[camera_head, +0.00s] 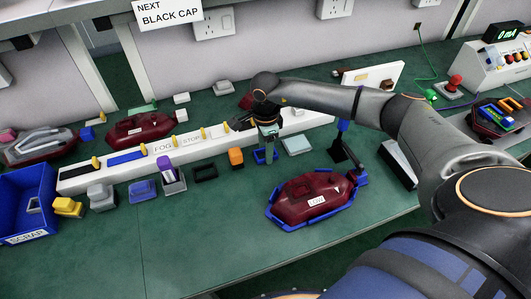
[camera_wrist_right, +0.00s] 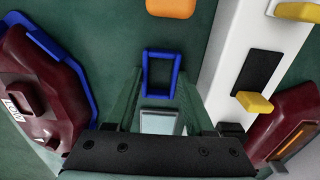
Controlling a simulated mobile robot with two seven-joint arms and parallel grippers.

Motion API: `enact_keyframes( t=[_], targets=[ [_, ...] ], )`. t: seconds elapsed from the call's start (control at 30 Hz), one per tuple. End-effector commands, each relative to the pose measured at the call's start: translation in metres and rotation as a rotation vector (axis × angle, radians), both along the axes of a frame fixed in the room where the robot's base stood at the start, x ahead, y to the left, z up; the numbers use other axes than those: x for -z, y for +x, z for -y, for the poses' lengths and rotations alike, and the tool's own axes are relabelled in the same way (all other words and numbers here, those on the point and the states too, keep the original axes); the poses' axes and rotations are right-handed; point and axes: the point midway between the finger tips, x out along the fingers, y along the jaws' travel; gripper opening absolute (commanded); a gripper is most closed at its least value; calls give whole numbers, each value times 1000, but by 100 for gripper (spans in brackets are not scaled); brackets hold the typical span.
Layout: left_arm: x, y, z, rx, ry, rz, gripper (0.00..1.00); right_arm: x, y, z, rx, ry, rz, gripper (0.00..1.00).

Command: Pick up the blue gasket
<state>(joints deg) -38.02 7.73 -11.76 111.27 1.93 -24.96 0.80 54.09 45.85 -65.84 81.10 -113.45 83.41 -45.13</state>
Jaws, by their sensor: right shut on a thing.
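The blue gasket (camera_head: 257,158) is a small rectangular ring in front of the long white strip. It also shows in the right wrist view (camera_wrist_right: 146,74), with its open middle showing green. My right gripper (camera_head: 268,148) points down at it from above. In the right wrist view my right gripper (camera_wrist_right: 160,82) has its two fingers along the ring's long sides, shut on it. I cannot tell whether the gasket still touches the green table (camera_head: 190,252). My left gripper is not in view.
A dark red lamp in a blue frame (camera_head: 313,198) lies right of and nearer than the gasket. An orange block (camera_head: 236,157), a black ring (camera_head: 205,173) and a pale grey block (camera_head: 297,145) are close by. A blue scrap bin (camera_head: 25,205) stands far left. The front table is clear.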

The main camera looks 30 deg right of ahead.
Motion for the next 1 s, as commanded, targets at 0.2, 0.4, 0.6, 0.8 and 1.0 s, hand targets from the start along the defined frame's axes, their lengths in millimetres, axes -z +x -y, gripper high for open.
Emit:
enact_keyframes(
  t=[0.2,0.4,0.6,0.8,1.0],
  targets=[
    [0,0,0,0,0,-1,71,0,0,0,0,0,0,2],
    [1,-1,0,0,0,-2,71,-7,1,0,0,1,2,2],
    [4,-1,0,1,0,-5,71,-33,1,0,-1,0,5,2],
    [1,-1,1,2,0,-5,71,-77,-18,-32,-8,0,7,2],
    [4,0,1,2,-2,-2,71,-106,-43,-74,-9,2,4,2]
  ],
)
